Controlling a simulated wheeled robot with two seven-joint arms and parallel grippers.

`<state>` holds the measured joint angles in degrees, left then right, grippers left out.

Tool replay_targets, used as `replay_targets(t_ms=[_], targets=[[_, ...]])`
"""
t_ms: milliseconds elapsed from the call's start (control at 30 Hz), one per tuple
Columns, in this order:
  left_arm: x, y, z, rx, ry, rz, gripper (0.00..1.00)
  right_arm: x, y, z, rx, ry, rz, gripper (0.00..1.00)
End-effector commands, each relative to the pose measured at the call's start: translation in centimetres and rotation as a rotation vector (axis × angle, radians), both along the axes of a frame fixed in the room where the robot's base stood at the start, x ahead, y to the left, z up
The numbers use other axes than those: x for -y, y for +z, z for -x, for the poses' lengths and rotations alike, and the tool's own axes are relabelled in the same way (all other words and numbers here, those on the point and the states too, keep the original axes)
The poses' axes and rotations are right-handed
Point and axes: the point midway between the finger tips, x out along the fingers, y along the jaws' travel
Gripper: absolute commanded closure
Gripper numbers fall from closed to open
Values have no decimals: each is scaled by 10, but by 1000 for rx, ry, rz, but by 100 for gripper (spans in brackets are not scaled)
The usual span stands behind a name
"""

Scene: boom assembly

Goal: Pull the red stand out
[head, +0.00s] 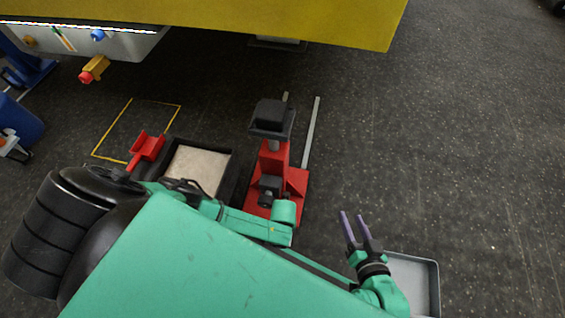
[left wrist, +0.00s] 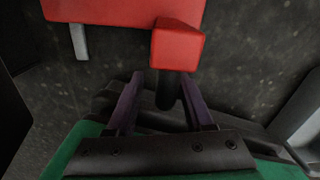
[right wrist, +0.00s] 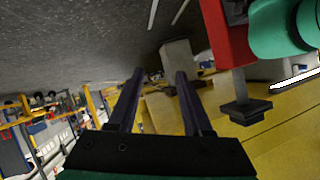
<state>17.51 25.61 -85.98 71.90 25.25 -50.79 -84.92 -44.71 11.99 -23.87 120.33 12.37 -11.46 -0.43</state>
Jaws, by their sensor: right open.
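The red stand (head: 276,163) stands upright on the floor in the middle of the head view, with a black pad on top. It also shows upside down in the right wrist view (right wrist: 224,28). My left gripper (left wrist: 160,78) is open, its fingertips just short of a red block (left wrist: 178,46) on a larger red part; a short dark rod shows between the fingers. I cannot tell for sure which part of the stand this is. My right gripper (head: 352,215) is open and empty, right of the stand.
A yellow structure (head: 230,18) overhangs the back. A light-topped box (head: 197,168) and a small red holder (head: 146,147) are left of the stand. A grey tray (head: 425,280) lies near my right gripper. The floor at the right is clear.

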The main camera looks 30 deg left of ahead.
Motion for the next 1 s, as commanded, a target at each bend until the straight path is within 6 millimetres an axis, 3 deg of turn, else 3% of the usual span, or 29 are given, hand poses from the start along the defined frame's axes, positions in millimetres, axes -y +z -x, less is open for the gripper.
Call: replay_targets(t_ms=[233,300,467,767,1000], targets=[[2,25,-1,1,0,4,48,6,15,-2,-58,21,50,50],[1,38,-1,1,0,4,48,12,24,-3,-96,31,86,50],[1,52,0,0,1,3,48,29,26,-3,-200,50,173,50],[1,86,0,1,0,3,48,70,48,8,-411,60,328,50],[0,120,0,0,0,1,48,114,79,35,-631,42,453,50]])
